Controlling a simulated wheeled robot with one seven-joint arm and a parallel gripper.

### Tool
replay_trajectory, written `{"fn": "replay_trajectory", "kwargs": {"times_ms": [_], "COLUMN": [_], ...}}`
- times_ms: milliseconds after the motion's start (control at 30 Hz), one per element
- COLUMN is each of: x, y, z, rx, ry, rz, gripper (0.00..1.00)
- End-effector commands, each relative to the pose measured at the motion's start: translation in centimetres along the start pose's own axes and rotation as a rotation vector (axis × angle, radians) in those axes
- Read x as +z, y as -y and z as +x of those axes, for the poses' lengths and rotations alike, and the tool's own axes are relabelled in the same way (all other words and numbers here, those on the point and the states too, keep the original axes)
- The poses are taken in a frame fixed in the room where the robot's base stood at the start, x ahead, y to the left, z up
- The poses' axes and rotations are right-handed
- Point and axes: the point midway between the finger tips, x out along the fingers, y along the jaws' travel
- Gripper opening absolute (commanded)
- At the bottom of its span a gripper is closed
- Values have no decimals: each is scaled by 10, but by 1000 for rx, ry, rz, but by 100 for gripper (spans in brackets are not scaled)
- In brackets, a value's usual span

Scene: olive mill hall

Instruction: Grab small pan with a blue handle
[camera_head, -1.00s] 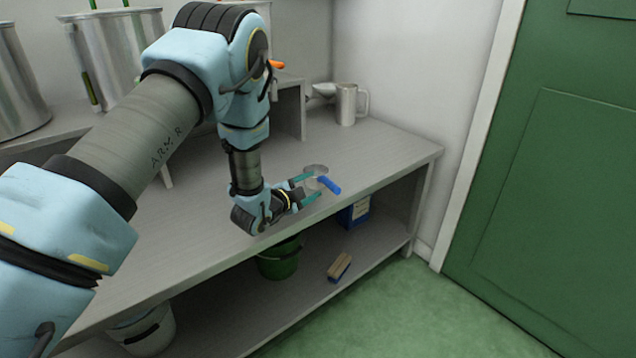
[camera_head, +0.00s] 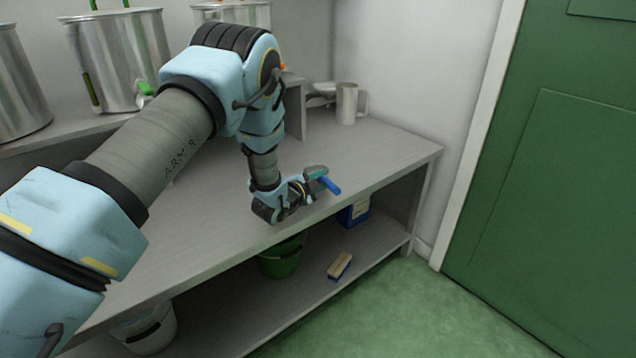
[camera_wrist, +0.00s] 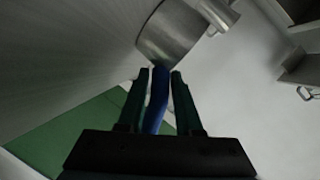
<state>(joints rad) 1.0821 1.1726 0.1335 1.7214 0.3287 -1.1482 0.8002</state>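The small metal pan (camera_head: 316,170) with a blue handle (camera_head: 331,186) is on the grey bench near its front edge. My gripper (camera_head: 318,179) is at the pan, and its fingers partly hide it in the head view. In the wrist view my gripper's two teal fingers (camera_wrist: 159,76) stand on either side of the blue handle (camera_wrist: 158,95), with narrow gaps showing. They look open around the handle rather than pressed on it. The pan's metal body (camera_wrist: 168,36) lies just beyond the fingertips.
A metal jug (camera_head: 347,104) stands at the back of the bench by the wall, beside a raised shelf. Large steel tanks (camera_head: 115,62) stand at the left. A green bucket (camera_head: 279,262), a brush (camera_head: 340,266) and a blue box (camera_head: 356,213) are on the lower shelf.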

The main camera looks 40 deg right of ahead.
Motion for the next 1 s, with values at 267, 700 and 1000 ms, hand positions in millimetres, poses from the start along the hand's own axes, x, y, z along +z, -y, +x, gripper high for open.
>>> {"fn": "replay_trajectory", "kwargs": {"times_ms": [267, 700, 1000], "x": [0, 0, -4], "y": [0, 1, 6], "z": [0, 0, -1], "rx": [0, -1, -2], "ry": [0, -1, -1], "rz": [0, 0, 1], "gripper": [1, 0, 0]}}
